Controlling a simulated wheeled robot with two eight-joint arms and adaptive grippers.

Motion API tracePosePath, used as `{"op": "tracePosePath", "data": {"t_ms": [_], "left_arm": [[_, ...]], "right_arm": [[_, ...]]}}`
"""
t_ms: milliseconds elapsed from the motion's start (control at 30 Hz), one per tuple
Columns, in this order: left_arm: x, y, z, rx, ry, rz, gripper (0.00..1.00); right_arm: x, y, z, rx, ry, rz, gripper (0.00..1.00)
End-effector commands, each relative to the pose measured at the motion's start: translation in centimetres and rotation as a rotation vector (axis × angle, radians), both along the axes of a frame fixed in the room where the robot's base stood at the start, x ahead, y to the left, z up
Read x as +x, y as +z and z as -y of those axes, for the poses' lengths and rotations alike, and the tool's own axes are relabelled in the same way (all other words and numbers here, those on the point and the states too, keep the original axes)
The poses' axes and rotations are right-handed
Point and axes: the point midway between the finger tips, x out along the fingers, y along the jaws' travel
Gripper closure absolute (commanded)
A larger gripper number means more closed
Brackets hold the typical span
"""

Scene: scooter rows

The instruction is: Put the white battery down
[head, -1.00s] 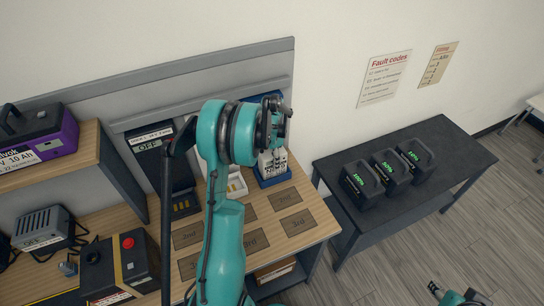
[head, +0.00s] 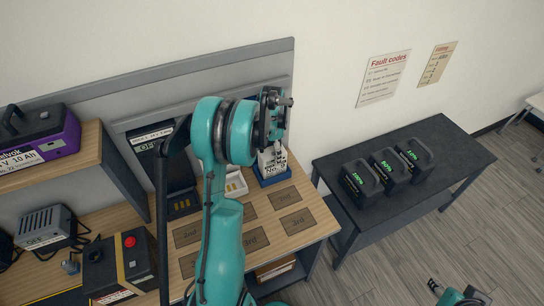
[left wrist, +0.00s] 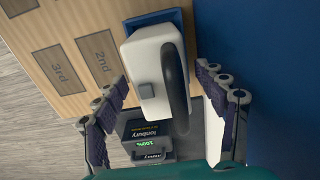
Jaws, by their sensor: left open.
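The white battery (head: 272,160) stands in a blue dock (head: 275,179) at the back right of the wooden bench, partly hidden behind my left arm. In the left wrist view the white battery (left wrist: 145,75) shows from above with its black handle. My left gripper (head: 277,112) is above it. In the left wrist view its fingers (left wrist: 165,112) are open, one on each side of the battery's handle end, with gaps visible. A teal and dark part of my right arm (head: 458,296) shows at the bottom right; its jaws are unclear.
Marked bench spaces (head: 254,240) are bare. A white tray (head: 236,186) and a dark charger (head: 166,180) stand left of the dock. A dark table (head: 432,190) at the right holds three black batteries (head: 388,172). A red-button box (head: 120,265) is at front left.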

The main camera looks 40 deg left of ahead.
Motion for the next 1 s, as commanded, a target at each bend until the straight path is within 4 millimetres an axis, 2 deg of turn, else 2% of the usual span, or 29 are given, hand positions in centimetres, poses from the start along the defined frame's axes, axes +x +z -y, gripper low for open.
{"op": "tracePosePath", "data": {"t_ms": [33, 200, 300, 467, 567, 667, 767, 900, 1000], "left_arm": [[0.0, 1.6, 0.0, 0.0, 0.0, 0.0, 0.28], [0.0, 5.2, 0.0, 0.0, 0.0, 0.0, 0.28], [0.0, 6.8, 0.0, 0.0, 0.0, 0.0, 0.28], [0.0, 8.3, 0.1, 0.0, 0.001, 0.001, 0.28], [-0.2, 9.2, 0.9, 0.006, 0.009, 0.012, 0.28], [-0.7, 11.0, 3.3, 0.022, 0.036, 0.049, 0.28], [-2.1, 13.6, 7.4, 0.042, 0.086, 0.117, 0.28], [-5.0, 16.4, 13.1, 0.049, 0.175, 0.235, 0.28], [-7.6, 17.5, 16.8, 0.035, 0.236, 0.32, 0.28]], "right_arm": [[0.0, 0.6, 0.0, 0.0, 0.0, 0.0, 0.6], [0.0, 1.5, 0.0, 0.0, 0.0, 0.0, 0.6], [0.0, 1.8, 0.0, 0.0, 0.0, 0.0, 0.6], [0.0, 2.1, 0.0, 0.0, 0.0, 0.0, 0.6], [0.0, 2.1, 0.0, 0.0, 0.0, 0.0, 0.6], [0.0, 2.1, 0.0, 0.0, 0.0, 0.0, 0.6], [0.0, 2.1, 0.0, 0.0, 0.0, 0.0, 0.6], [0.0, 2.1, 0.0, 0.0, 0.0, 0.0, 0.6], [0.0, 2.0, 0.0, 0.0, 0.0, 0.0, 0.6]]}}
